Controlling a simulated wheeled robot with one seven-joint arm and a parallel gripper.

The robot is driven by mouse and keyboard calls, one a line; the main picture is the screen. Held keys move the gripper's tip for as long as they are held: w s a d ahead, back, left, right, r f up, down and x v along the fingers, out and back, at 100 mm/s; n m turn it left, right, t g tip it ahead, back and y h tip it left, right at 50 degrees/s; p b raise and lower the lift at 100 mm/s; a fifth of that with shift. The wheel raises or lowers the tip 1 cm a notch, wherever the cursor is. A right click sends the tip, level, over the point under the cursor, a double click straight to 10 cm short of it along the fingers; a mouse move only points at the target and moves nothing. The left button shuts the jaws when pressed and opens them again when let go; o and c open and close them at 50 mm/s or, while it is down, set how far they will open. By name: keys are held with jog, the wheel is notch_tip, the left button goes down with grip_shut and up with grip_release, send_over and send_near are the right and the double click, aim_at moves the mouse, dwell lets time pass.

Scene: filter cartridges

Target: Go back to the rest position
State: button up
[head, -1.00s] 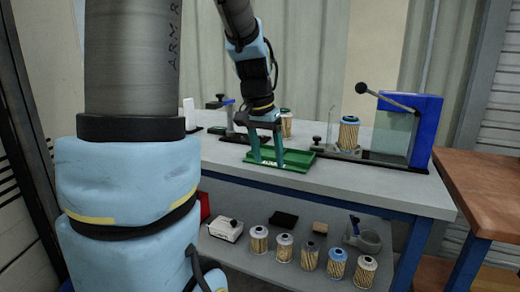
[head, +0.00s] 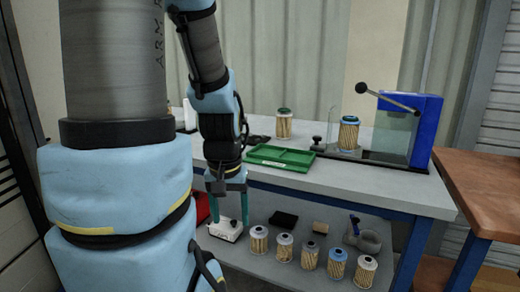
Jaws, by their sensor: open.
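My gripper (head: 230,220) hangs in front of the workbench's front edge, left of the middle of the head view. Its two teal fingers point down and are spread apart, with nothing between them. The fingertips show in front of a white box on the lower shelf; I cannot tell the gap in depth. My arm folds down from the top of the picture, and its thick light-blue link fills the left side.
A green tray (head: 264,161) lies on the bench (head: 330,184). A green-capped cartridge (head: 284,125) stands behind it. A blue-capped cartridge (head: 348,135) stands by a blue press (head: 415,130). Several cartridges (head: 309,258) line the lower shelf. A wooden table (head: 490,190) is at right.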

notch_tip(320, 180, up, 13)
jog(key=p, duration=1.1)
jog(key=shift+f, duration=0.15)
